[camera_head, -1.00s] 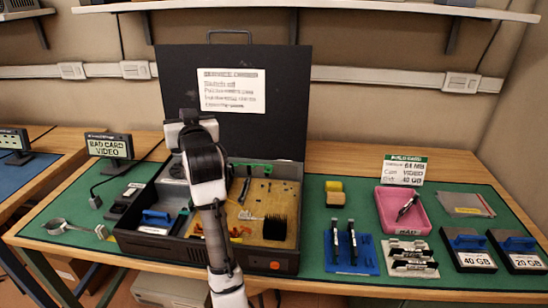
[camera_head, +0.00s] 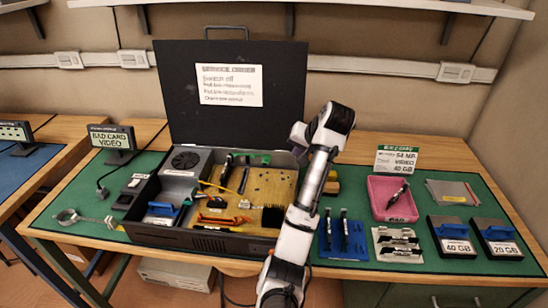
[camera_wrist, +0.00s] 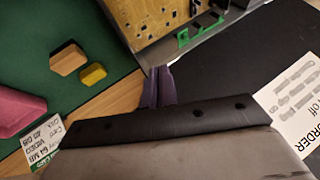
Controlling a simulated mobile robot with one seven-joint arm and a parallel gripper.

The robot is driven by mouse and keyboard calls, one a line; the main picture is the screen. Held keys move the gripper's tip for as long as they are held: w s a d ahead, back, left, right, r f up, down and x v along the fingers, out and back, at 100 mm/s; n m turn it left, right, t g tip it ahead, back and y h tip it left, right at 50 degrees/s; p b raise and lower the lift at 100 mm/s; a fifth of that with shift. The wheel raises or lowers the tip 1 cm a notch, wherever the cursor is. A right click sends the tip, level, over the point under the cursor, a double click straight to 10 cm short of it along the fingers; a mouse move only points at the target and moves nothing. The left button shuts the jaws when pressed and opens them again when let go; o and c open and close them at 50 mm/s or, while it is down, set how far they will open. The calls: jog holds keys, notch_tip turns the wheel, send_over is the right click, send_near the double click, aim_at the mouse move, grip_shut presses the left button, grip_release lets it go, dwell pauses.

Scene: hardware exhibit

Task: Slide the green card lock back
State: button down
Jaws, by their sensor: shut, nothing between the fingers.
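The green card lock (camera_head: 265,159) is a small green piece at the back edge of the tan circuit board (camera_head: 270,184), inside the open black case. The wrist view also shows a green piece (camera_wrist: 184,39) at the board's edge. My gripper (camera_wrist: 159,86) is shut and empty, its purple fingertips together beside the case's edge, apart from the green piece. I cannot tell how far the lock is slid.
The raised lid (camera_head: 232,115) stands behind the board. A black card (camera_head: 243,180) and orange cables (camera_head: 225,220) lie at the board. To the right are a pink tray (camera_head: 390,211), a blue holder (camera_head: 342,240) and yellow and tan blocks (camera_wrist: 93,74). Green mat lies between them.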

jog(key=p+x, duration=0.3)
jog(key=x, duration=0.7)
jog(key=shift+a, duration=0.1)
jog(key=a+p, duration=0.1)
jog(key=w+a+p, duration=0.1)
jog(key=a, duration=0.1)
jog(key=shift+w+r, duration=0.1)
jog(key=shift+w, duration=0.05)
jog(key=shift+w+a, duration=0.15)
jog(key=shift+a, duration=0.1)
